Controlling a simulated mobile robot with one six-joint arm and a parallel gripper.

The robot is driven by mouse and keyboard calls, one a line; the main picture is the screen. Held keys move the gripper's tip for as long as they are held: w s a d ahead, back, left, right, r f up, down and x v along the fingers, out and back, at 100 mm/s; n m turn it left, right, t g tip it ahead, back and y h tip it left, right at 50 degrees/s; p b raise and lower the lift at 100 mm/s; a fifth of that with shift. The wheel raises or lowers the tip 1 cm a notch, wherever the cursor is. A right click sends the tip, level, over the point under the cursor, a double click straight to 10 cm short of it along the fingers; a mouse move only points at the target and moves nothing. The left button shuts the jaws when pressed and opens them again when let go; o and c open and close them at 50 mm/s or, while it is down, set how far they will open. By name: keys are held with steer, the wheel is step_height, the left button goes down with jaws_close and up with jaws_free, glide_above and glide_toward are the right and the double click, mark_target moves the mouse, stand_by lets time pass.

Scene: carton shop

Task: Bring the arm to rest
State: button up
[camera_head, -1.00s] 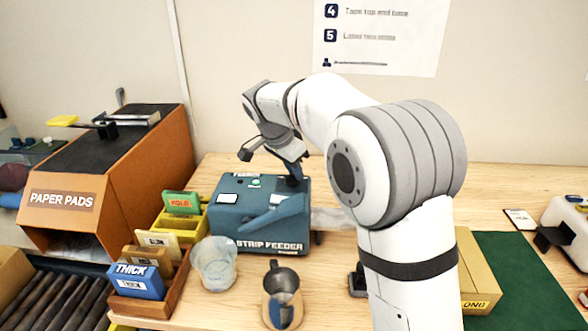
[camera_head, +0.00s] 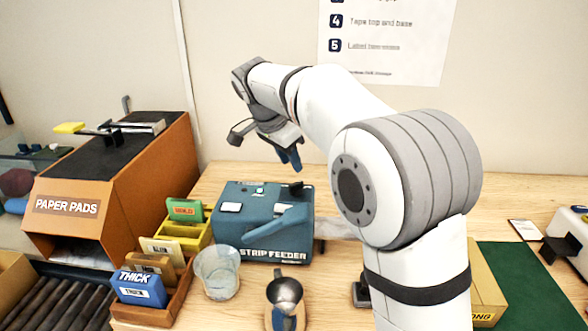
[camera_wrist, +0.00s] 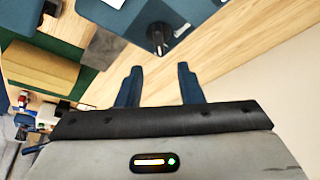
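My gripper (camera_head: 290,158) hangs from my raised arm above the back right part of the blue strip feeder (camera_head: 232,225), clear of it. In the wrist view my gripper (camera_wrist: 160,84) shows two blue fingers spread apart with nothing between them. The strip feeder (camera_wrist: 190,15) lies beyond the fingertips there, with a black knob on it. The feeder shows a small green light on top in the head view.
An orange paper pad dispenser (camera_head: 150,175) stands at the left. Card boxes in a wooden tray (camera_head: 180,292), a clear cup (camera_head: 217,272) and a metal jug (camera_head: 285,294) stand in front. A green mat (camera_head: 520,285) lies at the right.

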steer(key=shift+s+r, duration=0.1)
steer(key=shift+r, duration=0.25)
